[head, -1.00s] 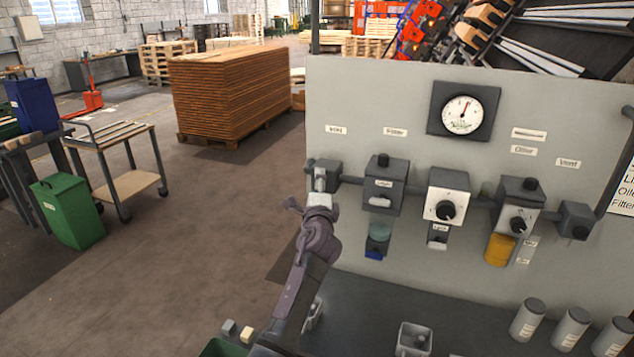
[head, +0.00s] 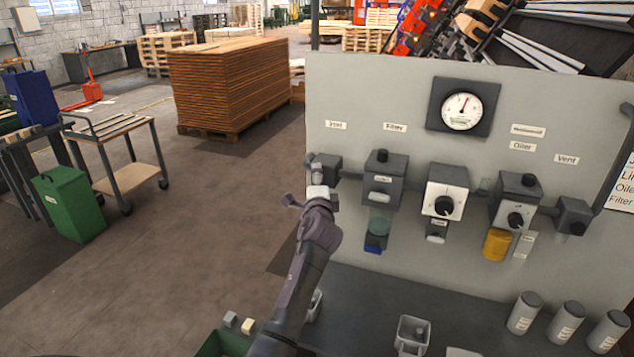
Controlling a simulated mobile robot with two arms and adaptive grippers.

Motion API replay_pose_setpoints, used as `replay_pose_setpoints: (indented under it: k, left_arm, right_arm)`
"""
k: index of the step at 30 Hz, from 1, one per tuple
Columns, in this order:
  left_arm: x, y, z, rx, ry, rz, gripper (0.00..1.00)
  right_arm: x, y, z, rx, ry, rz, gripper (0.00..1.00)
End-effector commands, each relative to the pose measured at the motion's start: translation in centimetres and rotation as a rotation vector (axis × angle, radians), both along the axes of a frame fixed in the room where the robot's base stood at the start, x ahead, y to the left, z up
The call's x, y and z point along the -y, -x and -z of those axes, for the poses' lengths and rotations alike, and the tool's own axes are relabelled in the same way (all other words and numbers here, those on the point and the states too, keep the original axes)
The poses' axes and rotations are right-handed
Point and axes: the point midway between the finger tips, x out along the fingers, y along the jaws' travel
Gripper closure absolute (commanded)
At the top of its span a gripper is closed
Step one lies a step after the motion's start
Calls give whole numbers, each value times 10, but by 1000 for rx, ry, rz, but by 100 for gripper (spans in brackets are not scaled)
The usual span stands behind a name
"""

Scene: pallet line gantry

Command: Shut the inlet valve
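The inlet valve (head: 327,168) is a dark grey block at the left end of the pipe row on the grey panel, under a label reading "Inlet" (head: 336,125). My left gripper (head: 318,190) is at the valve, just below and in front of it, and covers its lower part. A pale piece shows at the fingertips. I cannot tell whether the fingers touch or grip the valve's handle. My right gripper is not in view.
To the right on the panel (head: 350,85) are the filter (head: 383,190), a regulator with a black knob (head: 445,205), the oiler (head: 513,205), the vent (head: 572,215) and a gauge (head: 462,111).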

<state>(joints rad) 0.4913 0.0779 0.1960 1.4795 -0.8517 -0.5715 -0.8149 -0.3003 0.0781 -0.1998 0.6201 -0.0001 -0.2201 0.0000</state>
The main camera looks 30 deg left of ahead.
Motion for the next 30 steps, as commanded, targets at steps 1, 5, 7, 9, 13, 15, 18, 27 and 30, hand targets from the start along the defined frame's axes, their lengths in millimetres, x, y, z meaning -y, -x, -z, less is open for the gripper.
replay_pose_setpoints:
  k: [1,5,7,9,13,15,18,27,30]
  left_arm:
    - [0,0,2,-1,5,0,24]
    - [0,0,1,-1,2,0,6]
    - [0,0,1,-1,2,0,6]
    - [0,0,1,-1,1,0,6]
    - [0,0,0,0,0,0,6]
    - [1,2,0,-1,-1,0,6]
    - [6,8,1,0,-1,1,6]
    - [43,58,2,-1,2,2,6]
    - [53,74,1,-2,3,1,6]
  right_arm:
    - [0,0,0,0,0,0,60]
    - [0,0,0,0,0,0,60]
    - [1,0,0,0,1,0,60]
    - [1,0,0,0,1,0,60]
    - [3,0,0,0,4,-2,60]
    - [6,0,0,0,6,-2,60]
    - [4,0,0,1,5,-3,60]
    - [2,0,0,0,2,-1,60]
    - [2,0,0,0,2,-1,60]
